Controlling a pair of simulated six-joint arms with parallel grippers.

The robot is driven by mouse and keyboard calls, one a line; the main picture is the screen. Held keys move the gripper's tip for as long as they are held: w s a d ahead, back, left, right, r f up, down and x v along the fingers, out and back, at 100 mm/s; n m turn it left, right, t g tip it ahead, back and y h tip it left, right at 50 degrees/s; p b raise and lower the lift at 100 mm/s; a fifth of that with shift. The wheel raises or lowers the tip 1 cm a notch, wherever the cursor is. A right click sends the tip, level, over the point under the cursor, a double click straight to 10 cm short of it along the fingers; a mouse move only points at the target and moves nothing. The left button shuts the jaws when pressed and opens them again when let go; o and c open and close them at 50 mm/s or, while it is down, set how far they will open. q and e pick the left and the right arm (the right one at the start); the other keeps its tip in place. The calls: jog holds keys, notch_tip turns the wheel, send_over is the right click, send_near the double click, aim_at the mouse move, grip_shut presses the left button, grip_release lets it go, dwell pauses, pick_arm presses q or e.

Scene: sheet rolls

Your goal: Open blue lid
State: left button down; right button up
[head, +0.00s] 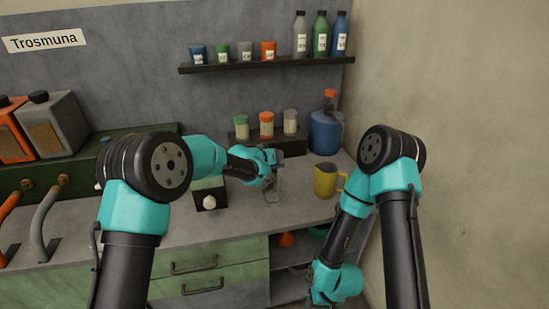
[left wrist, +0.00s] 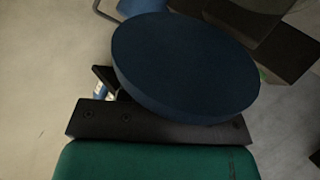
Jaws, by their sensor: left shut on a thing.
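The blue lid (left wrist: 185,65) is a large dark blue disc filling the middle of the left wrist view. My left gripper (head: 270,166) is shut on it; its fingertips are mostly hidden behind the disc. In the head view a clear glass jar (head: 273,190) stands on the counter directly below my left gripper. The gripper covers the jar's top, so I cannot tell whether the lid touches the jar. My right gripper (head: 333,286) hangs low at the counter's front right; its fingers are not clear.
Behind are several small jars on a dark riser (head: 270,146) and a blue jug (head: 325,132). The counter's front right (head: 310,209) is clear.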

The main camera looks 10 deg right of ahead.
pick_arm(q)
jog(key=c, duration=0.8)
grip_release()
jog(key=v, duration=1.7)
jog(key=shift+s+a+r, duration=0.1)
jog(key=shift+s+r, duration=0.05)
